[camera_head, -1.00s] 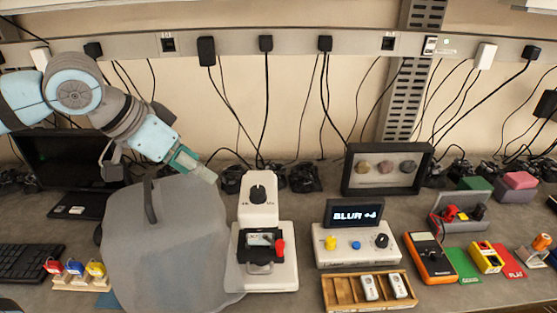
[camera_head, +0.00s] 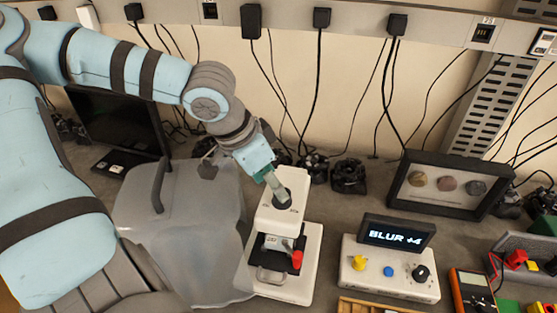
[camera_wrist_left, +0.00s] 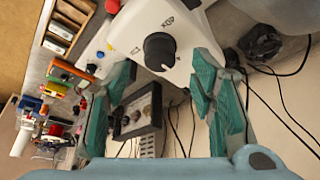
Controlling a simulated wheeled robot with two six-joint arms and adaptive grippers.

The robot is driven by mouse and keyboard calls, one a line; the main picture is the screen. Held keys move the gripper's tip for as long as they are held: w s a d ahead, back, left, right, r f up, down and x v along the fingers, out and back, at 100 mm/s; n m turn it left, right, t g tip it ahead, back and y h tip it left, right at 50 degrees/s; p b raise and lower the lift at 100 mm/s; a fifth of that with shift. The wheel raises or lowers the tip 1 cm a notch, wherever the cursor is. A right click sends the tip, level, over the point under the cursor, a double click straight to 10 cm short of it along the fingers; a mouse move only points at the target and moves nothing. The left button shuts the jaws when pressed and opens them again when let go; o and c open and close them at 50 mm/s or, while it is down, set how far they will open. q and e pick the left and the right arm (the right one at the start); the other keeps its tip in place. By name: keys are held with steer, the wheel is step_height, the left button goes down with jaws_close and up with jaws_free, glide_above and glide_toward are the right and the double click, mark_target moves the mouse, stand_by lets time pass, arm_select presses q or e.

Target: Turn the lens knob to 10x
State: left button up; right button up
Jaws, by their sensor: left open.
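The white microscope (camera_head: 300,235) stands on the bench right of a grey translucent cover, with the black lens knob (camera_head: 283,201) on its sloped top. In the left wrist view the knob (camera_wrist_left: 159,51) shows with an upside-down label that looks like 40X above it. A small light mark is at the knob's lower edge; I cannot tell which label it points at. My left gripper (camera_head: 276,185) is just over the knob in the head view. In the wrist view its green fingers (camera_wrist_left: 161,75) are open, one to each side of the knob, holding nothing. My right gripper is out of view.
The grey cover (camera_head: 190,235) is close on the left. A control box (camera_head: 390,275) with a screen reading "BLUR +4" stands to the right. Black cables hang behind, and a framed display (camera_head: 450,185) leans at the back right. A multimeter (camera_head: 472,293) lies at the lower right.

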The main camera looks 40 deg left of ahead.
mark_target(282, 208)
arm_select(q)
steer(key=x, duration=0.2)
steer(key=b+x, duration=0.1)
steer(key=x, duration=0.1)
steer(key=shift+w, duration=0.4)
steer(key=shift+w+d+f, duration=0.15)
steer(key=shift+w+f, duration=0.1)
steer(key=shift+s+r, duration=0.2)
steer(key=shift+s, duration=0.25)
steer(key=shift+c, duration=1.3)
steer(key=c, duration=0.9)
steer(key=shift+o, duration=0.2)
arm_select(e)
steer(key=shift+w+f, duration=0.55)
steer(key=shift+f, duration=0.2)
arm_select(q)
steer(key=shift+p, duration=0.3)
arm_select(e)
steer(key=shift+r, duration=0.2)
